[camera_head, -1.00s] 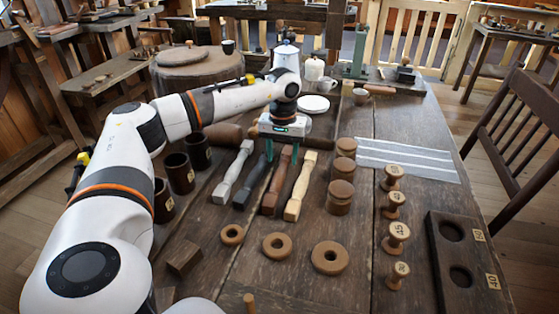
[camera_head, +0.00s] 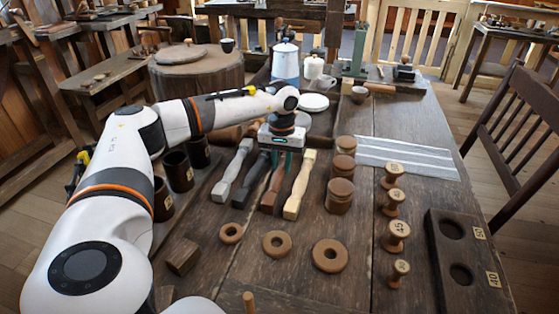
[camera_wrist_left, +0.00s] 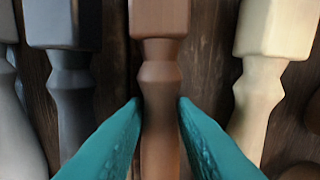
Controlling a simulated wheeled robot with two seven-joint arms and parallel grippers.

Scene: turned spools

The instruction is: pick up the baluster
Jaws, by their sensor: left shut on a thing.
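Several balusters lie side by side on the table. They are a pale grey one (camera_head: 232,172), a black one (camera_head: 246,188), a reddish-brown one (camera_head: 271,196) and a cream one (camera_head: 298,190). My left gripper (camera_head: 281,162) is low over the brown baluster. In the left wrist view its teal fingers (camera_wrist_left: 160,108) are shut on the brown baluster's narrow neck (camera_wrist_left: 160,72), one on each side. The baluster still appears to lie level with its neighbours. The gripper body hides its far end in the head view. My right gripper is not in view.
Wooden rings (camera_head: 277,244) lie in front of the balusters. Dark cups (camera_head: 180,171) stand at left, and lidded round boxes (camera_head: 340,195) and numbered spools (camera_head: 396,237) at right. A block with holes (camera_head: 459,245) is at the right edge. A white coffee pot (camera_head: 286,62) stands behind.

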